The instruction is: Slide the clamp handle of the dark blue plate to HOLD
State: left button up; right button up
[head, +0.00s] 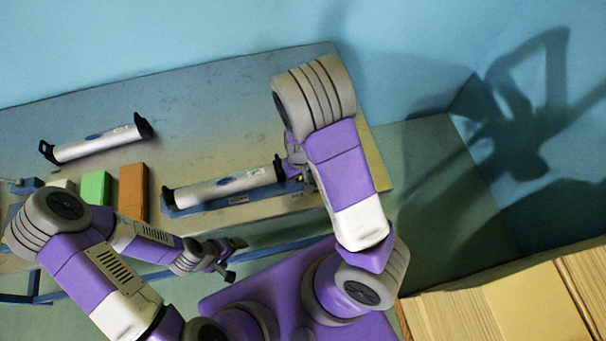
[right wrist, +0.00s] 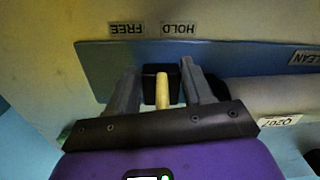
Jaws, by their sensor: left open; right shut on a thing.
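The dark blue plate (right wrist: 100,68) lies on the table under a white roll (head: 225,188) with dark ends. In the right wrist view its labels FREE (right wrist: 128,28) and HOLD (right wrist: 178,28) appear upside down. The clamp handle, a black block with a pale peg (right wrist: 162,90), stands between the two labels, somewhat nearer HOLD. In the head view my right arm partly hides the plate's right end. My left gripper (head: 226,262) is open and empty, in front of the table edge.
A second white roll (head: 98,144) lies at the back left of the table (head: 215,105). A green block (head: 95,187), a brown block (head: 132,190) and a small blue object (head: 27,186) stand at the left. Wooden boards (head: 520,305) are at lower right.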

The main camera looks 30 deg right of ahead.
jog(key=shift+w+a, duration=0.2)
jog(key=shift+a, duration=0.95)
jog(key=o, duration=1.2)
jog(key=shift+w+d+r+p, duration=0.15)
jog(key=shift+r+p, duration=0.65)
jog(key=shift+p, duration=0.2)
jog(key=r+p, duration=0.2)
jog(key=d+r+p, duration=0.1)
jog(key=r+p, duration=0.2)
jog(key=shift+s+r, duration=0.2)
jog(key=shift+r, duration=0.05)
jog(key=shift+s+d+r+p, duration=0.15)
jog(key=shift+d+r+p, duration=0.35)
jog(key=shift+p, duration=0.1)
